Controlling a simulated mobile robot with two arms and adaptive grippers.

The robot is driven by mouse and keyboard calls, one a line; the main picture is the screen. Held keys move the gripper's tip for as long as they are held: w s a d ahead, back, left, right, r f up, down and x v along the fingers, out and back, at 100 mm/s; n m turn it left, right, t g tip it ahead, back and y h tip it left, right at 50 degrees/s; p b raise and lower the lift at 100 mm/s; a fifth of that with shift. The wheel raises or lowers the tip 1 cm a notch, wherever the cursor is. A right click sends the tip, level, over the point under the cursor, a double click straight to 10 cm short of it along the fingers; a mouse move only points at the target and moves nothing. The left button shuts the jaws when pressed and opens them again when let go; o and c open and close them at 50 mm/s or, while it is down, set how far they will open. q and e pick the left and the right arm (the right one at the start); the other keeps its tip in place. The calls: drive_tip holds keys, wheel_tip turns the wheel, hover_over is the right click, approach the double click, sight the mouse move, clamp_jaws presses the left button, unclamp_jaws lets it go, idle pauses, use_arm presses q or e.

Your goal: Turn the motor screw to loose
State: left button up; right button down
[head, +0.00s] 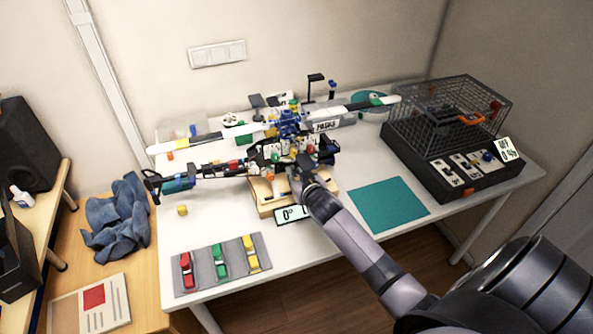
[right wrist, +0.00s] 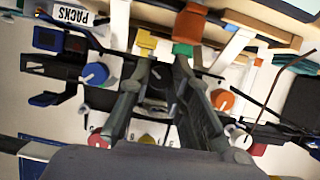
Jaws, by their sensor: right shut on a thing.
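A drone-like rig (head: 270,150) with long arms and propellers stands at the back middle of the white table. My right gripper (head: 303,170) reaches over its front side, above a wooden stand (head: 263,200). In the right wrist view my gripper (right wrist: 165,75) points at the panel of the rig, its fingers close together around a small dark part, taken as the motor screw (right wrist: 158,82). The fingers hide most of that part, and its marks cannot be read. A display (head: 292,214) at the stand's front reads 0°, partly covered by my arm. My left gripper is out of view.
Coloured knobs flank my fingers: blue (right wrist: 95,73), orange (right wrist: 222,99) and red (right wrist: 98,140). A black caged box (head: 440,130) stands at the right. A teal mat (head: 388,204) is bare. A grey tray (head: 203,266) holds red, green and yellow pieces.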

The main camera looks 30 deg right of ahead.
drive_tip(key=shift+a+n+h, duration=0.1)
drive_tip(key=shift+n+h, duration=0.8)
drive_tip(key=shift+n, duration=0.3)
drive_tip(key=c, duration=1.8)
unclamp_jaws()
drive_tip(key=shift+w, duration=0.1)
drive_tip(key=shift+o, duration=0.2)
drive_tip(key=v, duration=1.2)
